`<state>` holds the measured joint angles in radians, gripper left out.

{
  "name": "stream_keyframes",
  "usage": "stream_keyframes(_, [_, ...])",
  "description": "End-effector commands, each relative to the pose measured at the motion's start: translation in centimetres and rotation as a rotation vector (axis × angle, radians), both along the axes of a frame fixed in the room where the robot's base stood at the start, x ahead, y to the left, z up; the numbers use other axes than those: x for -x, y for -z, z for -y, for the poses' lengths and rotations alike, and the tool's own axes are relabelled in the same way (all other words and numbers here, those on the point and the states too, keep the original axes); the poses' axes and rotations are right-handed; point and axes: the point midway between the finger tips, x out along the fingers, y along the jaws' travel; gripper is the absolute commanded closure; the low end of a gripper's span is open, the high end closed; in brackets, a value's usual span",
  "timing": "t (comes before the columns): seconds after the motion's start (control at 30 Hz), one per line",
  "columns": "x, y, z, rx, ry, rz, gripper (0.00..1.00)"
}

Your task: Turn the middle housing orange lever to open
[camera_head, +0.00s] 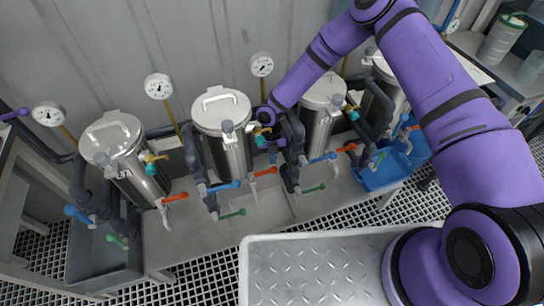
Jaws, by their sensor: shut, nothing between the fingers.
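Several steel housings stand in a row, so I cannot tell for sure which one counts as the middle. The second housing from the left (222,120) has a white lid. Its orange lever (264,172) sits low at its right side and points right, roughly level. The third housing (322,110) stands to the right, with an orange lever (347,148) that also points right. My gripper (271,142) is between these two housings, above and apart from the nearer orange lever. It is small and partly hidden by the wrist and pipes; it is shut and empty.
Blue levers (224,186) and green levers (232,214) stick out from the dark pipes close by. Pressure gauges (158,86) stand behind the housings. A blue bin (380,180) is at right. A metal plate surface (310,270) lies in front.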

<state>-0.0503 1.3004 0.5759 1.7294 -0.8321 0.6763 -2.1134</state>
Motion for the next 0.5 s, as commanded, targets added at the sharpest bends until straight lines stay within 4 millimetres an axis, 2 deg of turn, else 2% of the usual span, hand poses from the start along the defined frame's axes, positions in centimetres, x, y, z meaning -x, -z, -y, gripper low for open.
stream_keyframes(0.2, [0.94,0.00,0.61,0.000,0.110,-0.001,1.00])
stream_keyframes(0.5, [1.01,0.02,0.64,0.001,0.119,-0.002,1.00])
